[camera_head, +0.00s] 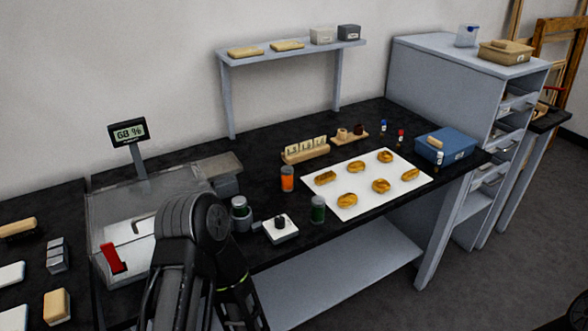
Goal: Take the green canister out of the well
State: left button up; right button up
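A dark green canister (317,209) with a grey top stands upright on the black bench, just right of a white block (280,229) with a dark round spot on its top. I cannot tell whether that spot is a well or a knob. Another canister (240,208), with a grey lid and a greenish body, stands left of the block, partly hidden behind my black arm. An orange canister (287,179) stands farther back. My arm rises from the bottom edge, left of centre. No fingertips of either gripper show.
A clear-walled box (110,205) with a red part stands left, near a display reading "68 %" (129,132). A white sheet (352,208) holds several golden pieces. A blue box (446,145) sits at the bench's right.

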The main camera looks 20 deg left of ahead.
aim_at(240, 202)
jog(key=u, duration=0.75)
